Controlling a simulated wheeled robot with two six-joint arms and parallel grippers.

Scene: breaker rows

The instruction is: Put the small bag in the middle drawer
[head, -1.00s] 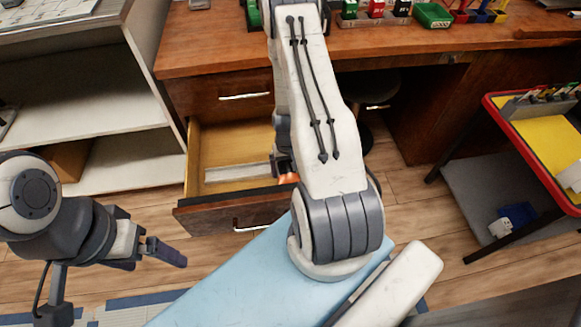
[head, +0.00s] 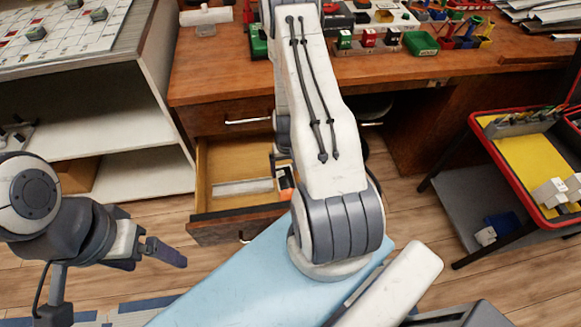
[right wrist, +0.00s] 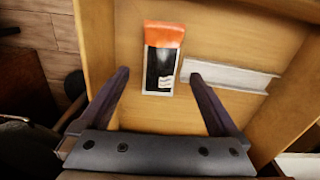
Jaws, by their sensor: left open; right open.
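The open wooden drawer (head: 203,180) sits below a closed drawer in the desk's left side. A small black bag with an orange end and a pale label (right wrist: 163,58) lies flat on the drawer floor; in the head view the bag (head: 285,182) is mostly hidden by my right arm. My right gripper (right wrist: 158,80) is open and empty over the drawer. Its fingers point towards the bag from the near side, apart from it. My right gripper is hidden behind its arm in the head view. My left gripper (head: 158,258) is open and empty, left of the drawer front.
A pale flat strip (right wrist: 230,77) lies in the drawer beside the bag. The closed drawer (head: 235,117) is just above. A white shelf unit (head: 130,130) stands left. A red-rimmed cart (head: 535,170) stands right. The desktop (head: 225,75) holds coloured parts at the back.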

